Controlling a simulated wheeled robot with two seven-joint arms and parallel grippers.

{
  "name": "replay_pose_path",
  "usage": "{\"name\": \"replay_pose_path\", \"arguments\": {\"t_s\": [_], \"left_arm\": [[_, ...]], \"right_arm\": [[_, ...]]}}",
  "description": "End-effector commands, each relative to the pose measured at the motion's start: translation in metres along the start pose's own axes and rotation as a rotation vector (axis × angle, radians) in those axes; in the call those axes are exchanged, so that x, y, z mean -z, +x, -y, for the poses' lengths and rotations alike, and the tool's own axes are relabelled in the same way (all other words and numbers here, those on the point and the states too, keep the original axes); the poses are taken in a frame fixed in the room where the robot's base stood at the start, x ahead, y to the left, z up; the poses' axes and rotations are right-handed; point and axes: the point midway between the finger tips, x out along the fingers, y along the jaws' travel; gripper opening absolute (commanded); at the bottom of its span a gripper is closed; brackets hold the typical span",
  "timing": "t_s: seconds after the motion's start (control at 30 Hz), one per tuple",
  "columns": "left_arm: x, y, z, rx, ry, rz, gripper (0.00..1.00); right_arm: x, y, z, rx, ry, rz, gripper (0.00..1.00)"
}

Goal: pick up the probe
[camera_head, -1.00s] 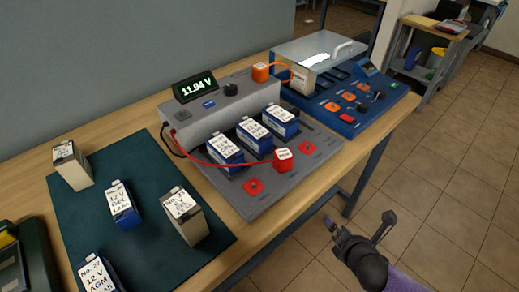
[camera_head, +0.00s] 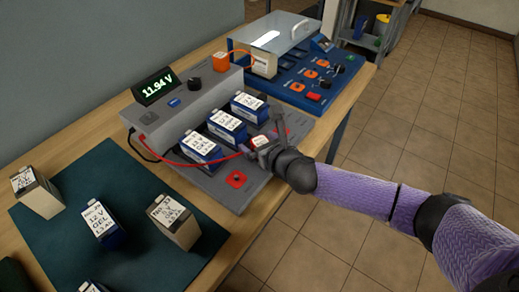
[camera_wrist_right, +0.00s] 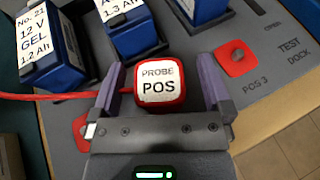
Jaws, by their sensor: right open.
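The probe is a red block with a white top label reading PROBE POS, on a red cable. In the right wrist view the probe (camera_wrist_right: 159,88) sits between the two fingers of my right gripper (camera_wrist_right: 163,75), with a gap showing at the left finger and a gap at the right. In the head view the probe (camera_head: 261,142) is at the front of the grey test dock (camera_head: 212,187), partly covered by my right gripper (camera_head: 265,138). That gripper is open around the probe. My left gripper is out of view.
Labelled batteries (camera_head: 229,126) stand in the dock slots just behind the probe. More batteries stand on a dark green mat (camera_head: 65,247). A blue unit (camera_head: 290,83) with a clear lid stands further back.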

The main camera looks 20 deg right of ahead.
Motion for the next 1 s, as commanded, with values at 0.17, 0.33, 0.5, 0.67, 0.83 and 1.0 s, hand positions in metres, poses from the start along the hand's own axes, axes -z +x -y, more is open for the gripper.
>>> {"name": "replay_pose_path", "arguments": {"t_s": [0.17,0.33,0.5,0.67,0.83,1.0], "left_arm": [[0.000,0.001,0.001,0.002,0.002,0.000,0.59],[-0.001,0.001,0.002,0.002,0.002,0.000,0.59],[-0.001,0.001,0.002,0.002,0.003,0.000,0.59],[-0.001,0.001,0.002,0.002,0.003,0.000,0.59],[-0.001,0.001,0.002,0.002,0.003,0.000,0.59],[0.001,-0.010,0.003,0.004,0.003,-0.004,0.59]], "right_arm": [[-0.001,0.004,0.000,0.000,0.001,0.000,1.00],[-0.001,0.004,0.000,0.000,0.001,0.000,0.79],[0.000,0.004,0.000,0.000,0.001,0.000,0.43],[0.000,0.004,0.000,0.000,0.002,0.000,0.09],[0.000,0.004,0.000,0.000,0.002,0.000,0.00],[-0.017,-0.003,0.001,0.000,0.000,0.003,0.00]]}}
